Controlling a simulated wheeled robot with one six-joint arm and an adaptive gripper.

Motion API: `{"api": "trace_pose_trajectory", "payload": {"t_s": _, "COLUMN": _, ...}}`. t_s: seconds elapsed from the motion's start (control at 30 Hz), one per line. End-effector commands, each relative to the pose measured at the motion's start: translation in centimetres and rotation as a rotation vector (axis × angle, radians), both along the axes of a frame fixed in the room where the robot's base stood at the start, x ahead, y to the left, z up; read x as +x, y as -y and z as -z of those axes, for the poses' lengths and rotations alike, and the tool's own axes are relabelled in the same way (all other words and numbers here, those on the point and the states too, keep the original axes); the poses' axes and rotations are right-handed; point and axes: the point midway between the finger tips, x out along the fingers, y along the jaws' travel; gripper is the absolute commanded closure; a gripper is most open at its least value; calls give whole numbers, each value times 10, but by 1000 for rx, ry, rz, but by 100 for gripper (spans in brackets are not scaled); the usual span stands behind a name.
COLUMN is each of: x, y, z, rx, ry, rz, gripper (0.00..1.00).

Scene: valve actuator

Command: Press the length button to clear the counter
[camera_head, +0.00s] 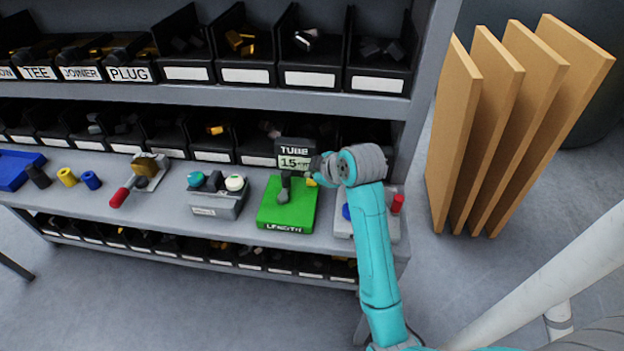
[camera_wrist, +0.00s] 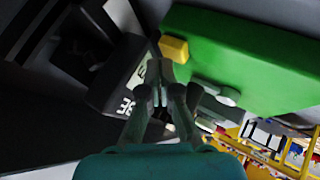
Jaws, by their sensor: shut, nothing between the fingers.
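The length station is a green block (camera_head: 270,215) marked LENGTH, with a dark TUBE display (camera_head: 294,153) at its back that reads about 15. A small yellow button (camera_head: 311,182) shows at the block's back right. In the wrist view, the yellow button (camera_wrist: 174,49) sits on the edge of the green block (camera_wrist: 245,55), beside the display (camera_wrist: 128,88). My gripper (camera_wrist: 164,75) is shut and empty, with its fingertips very near the button; I cannot tell whether they touch it. In the head view, my gripper (camera_head: 314,174) is partly hidden at the button.
A grey fitting (camera_head: 284,190) stands on the green block. To the left are a grey box with teal and white buttons (camera_head: 217,193) and a red-handled clamp (camera_head: 140,178). A red-knobbed station (camera_head: 397,204) is at right. Shelf bins (camera_head: 246,75) rise behind.

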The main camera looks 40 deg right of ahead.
Motion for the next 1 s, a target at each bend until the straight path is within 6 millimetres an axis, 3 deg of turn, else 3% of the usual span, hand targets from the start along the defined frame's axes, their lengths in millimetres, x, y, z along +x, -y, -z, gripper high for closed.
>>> {"api": "trace_pose_trajectory", "payload": {"t_s": 1.0, "x": 0, "y": 0, "z": 9, "rx": 0, "ry": -1, "rz": 0, "gripper": 100}}
